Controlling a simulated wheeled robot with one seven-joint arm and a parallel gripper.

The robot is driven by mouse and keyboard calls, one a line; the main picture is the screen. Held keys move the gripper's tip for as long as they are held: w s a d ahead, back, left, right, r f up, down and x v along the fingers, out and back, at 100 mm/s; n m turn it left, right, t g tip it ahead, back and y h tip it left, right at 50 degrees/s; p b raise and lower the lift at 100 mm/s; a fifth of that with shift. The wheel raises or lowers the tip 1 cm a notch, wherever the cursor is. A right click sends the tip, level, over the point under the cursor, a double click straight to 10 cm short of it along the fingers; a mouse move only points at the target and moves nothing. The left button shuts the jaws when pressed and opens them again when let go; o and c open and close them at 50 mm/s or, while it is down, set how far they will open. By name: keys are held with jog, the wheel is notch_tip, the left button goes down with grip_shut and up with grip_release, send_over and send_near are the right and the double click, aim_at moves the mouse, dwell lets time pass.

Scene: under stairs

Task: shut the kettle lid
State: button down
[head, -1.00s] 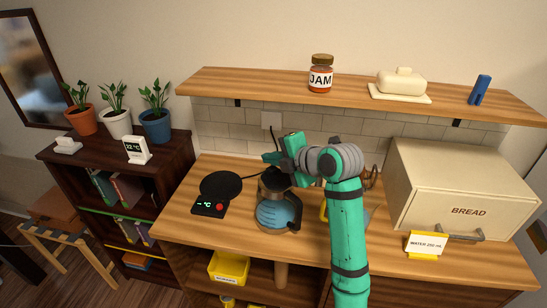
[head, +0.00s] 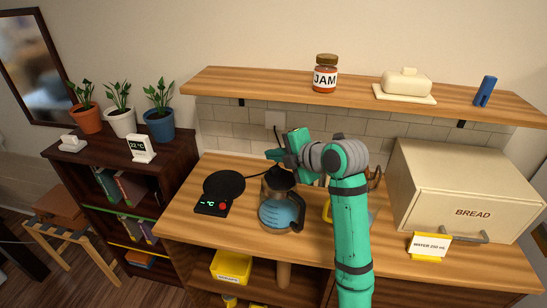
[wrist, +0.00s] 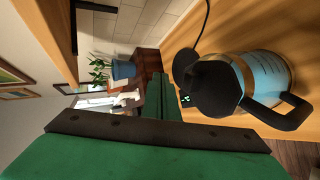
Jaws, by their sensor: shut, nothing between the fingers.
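The kettle (head: 279,217) is a clear glass jug with blue water and a black handle, standing on the wooden counter. Its dark lid (head: 279,180) is at the top of the jug, just below my gripper. In the wrist view the black lid (wrist: 213,88) shows as a broad disc at the mouth of the kettle (wrist: 268,78). I cannot tell whether it lies fully flat. My green gripper (head: 274,155) is shut and empty, above and a little behind the kettle top. No clear contact with the lid shows.
A round black heating plate (head: 224,185) with a red-button panel is left of the kettle. The bread box (head: 455,190) and a yellow water sign (head: 428,246) are at the right. The shelf above holds a jam jar (head: 325,74) and a butter dish (head: 405,88).

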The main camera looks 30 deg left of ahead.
aim_at(274, 167)
notch_tip(274, 167, up, 14)
dwell(0.7)
jog(key=shift+w+r, duration=0.1)
